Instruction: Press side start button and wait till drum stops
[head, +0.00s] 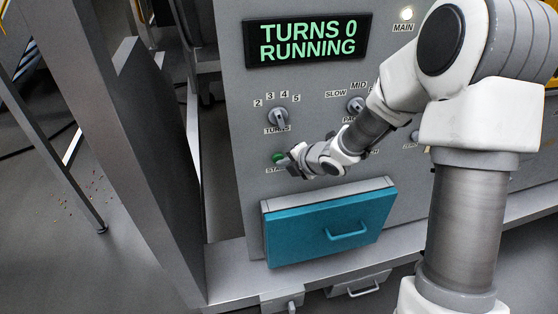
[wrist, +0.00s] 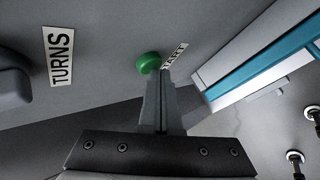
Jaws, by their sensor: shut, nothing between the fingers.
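The green start button (head: 279,157) is on the left part of the grey panel, above a START label that is partly hidden by my gripper. My gripper (head: 284,163) is shut and empty, with its fingertips at the button. In the wrist view the green button (wrist: 148,61) shows just beyond the tips of my shut gripper (wrist: 163,74); I cannot tell whether they touch. The display (head: 308,40) reads "TURNS 0 RUNNING". The drum itself is not clearly in view.
A TURNS knob (head: 277,117) sits above the button. A teal drawer (head: 328,226) juts out below my gripper. A MAIN lamp (head: 406,14) is lit at the top right. A grey post (head: 135,130) stands to the left of the panel.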

